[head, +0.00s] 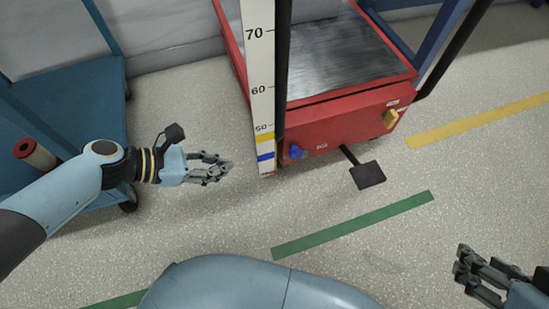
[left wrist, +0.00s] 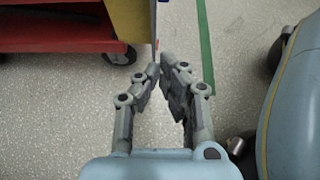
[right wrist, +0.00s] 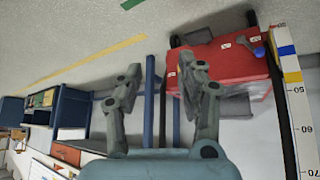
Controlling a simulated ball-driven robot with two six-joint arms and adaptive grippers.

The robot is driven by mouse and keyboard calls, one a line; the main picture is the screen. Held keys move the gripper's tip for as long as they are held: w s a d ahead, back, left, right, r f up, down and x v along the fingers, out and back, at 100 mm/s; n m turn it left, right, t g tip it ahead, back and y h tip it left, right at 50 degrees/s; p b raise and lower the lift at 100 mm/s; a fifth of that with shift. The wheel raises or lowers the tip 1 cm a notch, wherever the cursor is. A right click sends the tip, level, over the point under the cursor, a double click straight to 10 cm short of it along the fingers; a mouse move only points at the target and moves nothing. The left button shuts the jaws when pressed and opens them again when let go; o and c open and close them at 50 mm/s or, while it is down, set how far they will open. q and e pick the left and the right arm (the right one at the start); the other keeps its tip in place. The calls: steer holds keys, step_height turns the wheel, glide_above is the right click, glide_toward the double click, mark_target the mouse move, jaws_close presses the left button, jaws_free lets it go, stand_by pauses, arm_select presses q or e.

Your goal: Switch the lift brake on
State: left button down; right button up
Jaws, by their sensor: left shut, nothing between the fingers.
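The red lift (head: 345,125) stands ahead in the head view with a grey platform. The labels are too small to read. My left gripper (head: 228,168) is shut and empty, left of the blue knob and apart from it. Its fingertips (left wrist: 163,66) show over bare floor in the left wrist view. My right gripper (head: 464,268) is open and empty at the lower right, away from the lift; its fingers (right wrist: 160,70) are spread in the right wrist view.
A white height scale (head: 262,90) stands at the lift's left front corner beside a black post. A blue cart (head: 75,75) stands at the left. Green (head: 350,225) and yellow (head: 480,120) stripes mark the floor. Floor in front of the lift is clear.

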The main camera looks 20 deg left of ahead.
mark_target(300, 156)
arm_select(q)
steer(key=shift+f, duration=0.1)
arm_select(e)
steer(key=shift+f, duration=0.1)
